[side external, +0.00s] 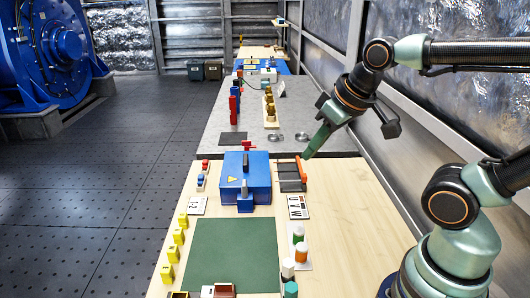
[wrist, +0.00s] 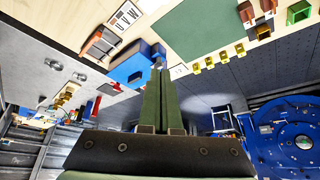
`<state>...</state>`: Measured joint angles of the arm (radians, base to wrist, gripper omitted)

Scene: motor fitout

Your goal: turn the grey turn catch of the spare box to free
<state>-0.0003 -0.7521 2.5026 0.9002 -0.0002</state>
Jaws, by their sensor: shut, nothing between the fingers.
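A blue box (side external: 257,182) with a yellow warning triangle stands on the wooden bench, and looks like the spare box. A grey upright piece (side external: 245,188) at its front may be the turn catch; its setting is too small to tell. A dark grey bar (side external: 246,160) stands at the back of the box. My gripper (side external: 307,155) is shut and empty, pointing down and left, above and to the right of the box, apart from it. In the wrist view the shut green fingers (wrist: 163,78) cover part of the blue box (wrist: 135,64).
A dark tray with an orange edge (side external: 304,170) lies right of the box, below my fingertips. Yellow blocks (side external: 174,254) line the left edge.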

